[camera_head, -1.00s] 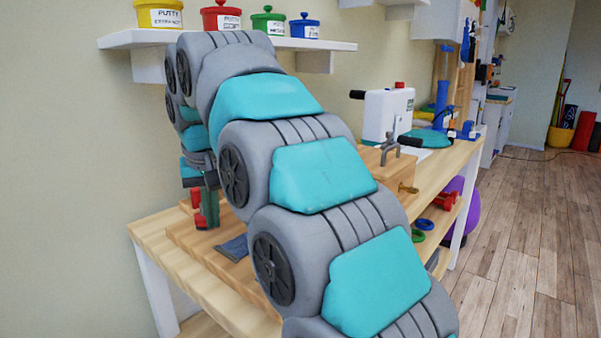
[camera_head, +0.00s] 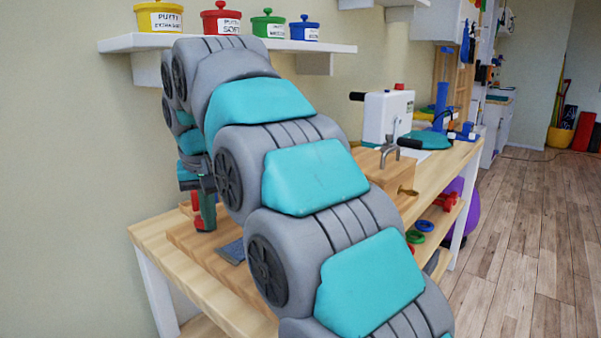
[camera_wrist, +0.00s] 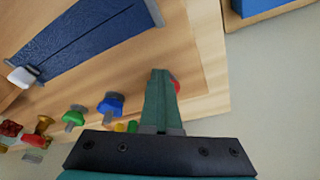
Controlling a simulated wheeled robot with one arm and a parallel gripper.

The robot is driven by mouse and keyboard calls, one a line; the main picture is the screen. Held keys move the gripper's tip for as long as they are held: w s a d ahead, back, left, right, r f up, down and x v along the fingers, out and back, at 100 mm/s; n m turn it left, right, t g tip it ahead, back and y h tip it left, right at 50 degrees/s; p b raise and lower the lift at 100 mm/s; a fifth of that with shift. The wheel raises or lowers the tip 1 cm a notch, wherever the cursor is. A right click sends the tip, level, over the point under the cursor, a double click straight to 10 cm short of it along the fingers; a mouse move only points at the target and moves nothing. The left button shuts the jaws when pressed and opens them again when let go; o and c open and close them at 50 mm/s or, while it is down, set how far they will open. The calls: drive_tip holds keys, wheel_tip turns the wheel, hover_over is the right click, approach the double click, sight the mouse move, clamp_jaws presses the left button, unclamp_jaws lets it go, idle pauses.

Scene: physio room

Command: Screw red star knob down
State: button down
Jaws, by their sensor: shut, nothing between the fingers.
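The red star knob (camera_wrist: 176,86) shows as a small red edge in the wrist view, mostly hidden behind my fingers. My gripper (camera_wrist: 160,72) is shut, with its green fingers together and nothing between them. Its tips are beside or over the red knob; I cannot tell whether they touch it. A green knob (camera_wrist: 74,116) and a blue knob (camera_wrist: 110,104) stand left of the fingers on the wooden board (camera_wrist: 205,45). In the head view my gripper (camera_head: 207,212) is low over the board at the bench's left end, with red close beside it.
A blue pad (camera_wrist: 85,40) lies on the board. The wooden bench (camera_head: 150,237) also carries a white box device (camera_head: 386,115) and a metal clamp (camera_head: 390,147) farther right. A wall shelf (camera_head: 340,46) with putty tubs hangs above my arm.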

drive_tip(key=shift+s+a+p, duration=0.25)
drive_tip(key=shift+a+p, duration=0.05)
drive_tip(key=shift+a, duration=0.15)
drive_tip(key=shift+s+a, duration=0.1)
drive_tip(key=shift+a, duration=0.5)
drive_tip(key=shift+s, duration=0.1)
idle(0.4)
drive_tip(key=shift+s, duration=0.3)
